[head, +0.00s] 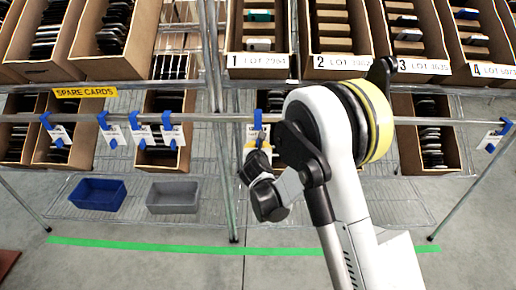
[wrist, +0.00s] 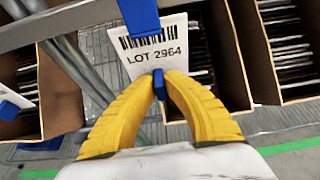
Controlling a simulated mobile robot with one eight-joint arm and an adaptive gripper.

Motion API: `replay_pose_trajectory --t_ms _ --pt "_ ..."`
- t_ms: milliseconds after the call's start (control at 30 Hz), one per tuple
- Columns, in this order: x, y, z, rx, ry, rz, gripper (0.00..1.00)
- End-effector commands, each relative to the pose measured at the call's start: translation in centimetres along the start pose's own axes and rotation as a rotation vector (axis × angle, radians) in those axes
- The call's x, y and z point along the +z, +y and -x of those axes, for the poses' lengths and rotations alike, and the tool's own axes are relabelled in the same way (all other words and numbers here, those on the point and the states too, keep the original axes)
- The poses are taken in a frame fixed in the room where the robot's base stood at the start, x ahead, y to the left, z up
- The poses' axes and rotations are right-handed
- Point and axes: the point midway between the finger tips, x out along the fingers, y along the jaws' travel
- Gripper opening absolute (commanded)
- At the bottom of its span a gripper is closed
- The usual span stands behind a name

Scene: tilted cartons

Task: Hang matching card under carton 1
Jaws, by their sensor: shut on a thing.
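A white card (wrist: 150,48) with a barcode and the print LOT 2964 is upright in the wrist view. The yellow fingers of my gripper (wrist: 159,84) are shut on a small blue tab at its lower edge. A blue hook (wrist: 143,16) at the card's top meets the grey rail (wrist: 70,20). In the head view the card and blue hook (head: 258,118) are at the rail below carton 1 (head: 258,14), whose label (head: 258,61) starts with 1 and LOT; its digits are blurred. Whether the hook bears the card's weight, I cannot tell.
Several spare cards (head: 140,131) hang by blue hooks at the left, under the yellow SPARE CARDS sign (head: 86,91). Another card (head: 490,141) hangs far right. A blue bin (head: 97,194) and grey bin (head: 172,197) are on the lower shelf. My arm covers rail under carton 2.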

Motion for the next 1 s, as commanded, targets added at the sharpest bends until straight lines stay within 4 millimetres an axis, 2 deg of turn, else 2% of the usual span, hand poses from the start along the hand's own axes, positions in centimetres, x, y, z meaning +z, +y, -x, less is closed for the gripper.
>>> replay_pose_trajectory --t_ms 467,1000 --pt "0.9 -0.1 -2.2 -0.001 0.000 0.000 0.00" --pt "-0.6 0.0 -2.9 0.000 0.000 0.000 0.00"
